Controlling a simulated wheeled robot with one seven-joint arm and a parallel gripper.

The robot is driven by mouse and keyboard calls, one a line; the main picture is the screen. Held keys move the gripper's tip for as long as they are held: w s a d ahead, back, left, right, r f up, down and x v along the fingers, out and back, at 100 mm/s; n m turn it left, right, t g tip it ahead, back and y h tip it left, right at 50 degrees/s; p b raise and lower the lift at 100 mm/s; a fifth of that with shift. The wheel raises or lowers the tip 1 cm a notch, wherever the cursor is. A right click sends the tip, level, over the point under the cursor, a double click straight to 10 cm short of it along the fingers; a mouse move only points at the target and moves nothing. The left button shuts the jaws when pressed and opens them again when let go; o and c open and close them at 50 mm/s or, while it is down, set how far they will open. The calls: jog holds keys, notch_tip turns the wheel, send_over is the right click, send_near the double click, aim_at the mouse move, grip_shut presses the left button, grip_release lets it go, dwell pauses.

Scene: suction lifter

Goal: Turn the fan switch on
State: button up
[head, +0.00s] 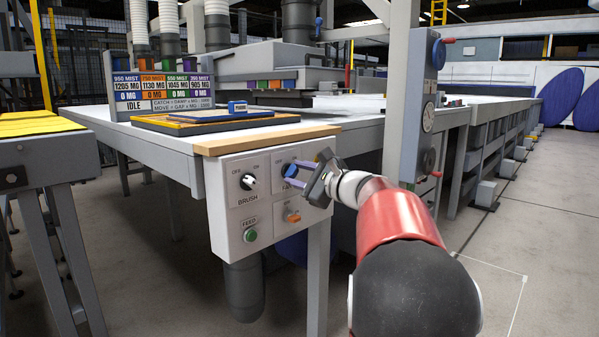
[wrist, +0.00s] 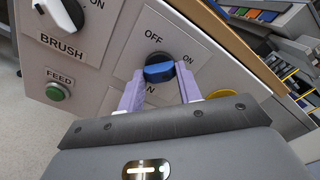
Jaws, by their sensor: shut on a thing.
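The fan switch is a rotary knob with a blue grip (wrist: 159,72) and a dark round base, on a light panel with OFF and ON labels. In the head view the fan switch (head: 287,168) is partly hidden by my gripper (head: 290,178). In the wrist view my gripper (wrist: 159,82) has its two purple fingers at either side of the blue grip, shut on it. Part of the fan label is hidden behind a finger. I cannot tell exactly which label the knob points to.
A brush knob (head: 248,182) is left of the fan switch. A green feed button (head: 250,235) and an orange switch (head: 293,217) are below. A wooden ledge (head: 265,139) tops the control box (head: 225,218). A grey post (head: 400,90) stands just right.

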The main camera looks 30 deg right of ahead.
dwell(0.5)
jog(key=o, duration=1)
jog(key=shift+s, duration=0.1)
jog(key=v, duration=0.7)
jog(key=shift+s+d, duration=0.1)
jog(key=shift+s, duration=0.2)
